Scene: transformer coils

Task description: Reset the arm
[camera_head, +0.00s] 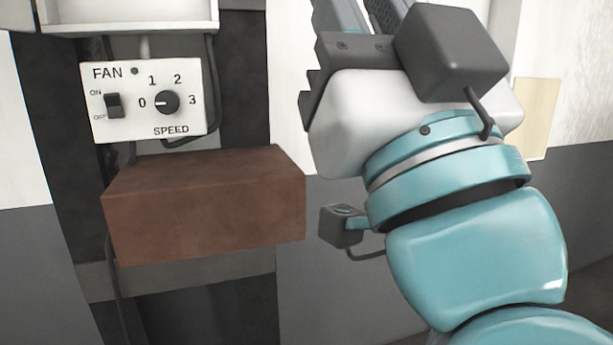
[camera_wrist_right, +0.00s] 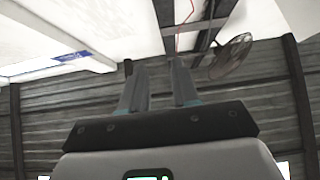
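My right arm (camera_head: 475,250), teal and white, rises from the lower right of the head view. Its right gripper points up, and the fingertips are cut off by the top edge there. In the right wrist view the two fingers of my right gripper (camera_wrist_right: 159,78) stand apart with a clear gap and nothing between them. They point up toward the ceiling and wall and touch nothing visible. My left gripper is in neither view.
A white fan control panel (camera_head: 190,122) with a black switch (camera_head: 113,105) and speed dial (camera_head: 167,102) is at left. A brown block (camera_head: 200,205) juts out below it, left of my arm. The wrist view shows a fan (camera_wrist_right: 232,57) high up and a ribbed wall (camera_wrist_right: 60,125).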

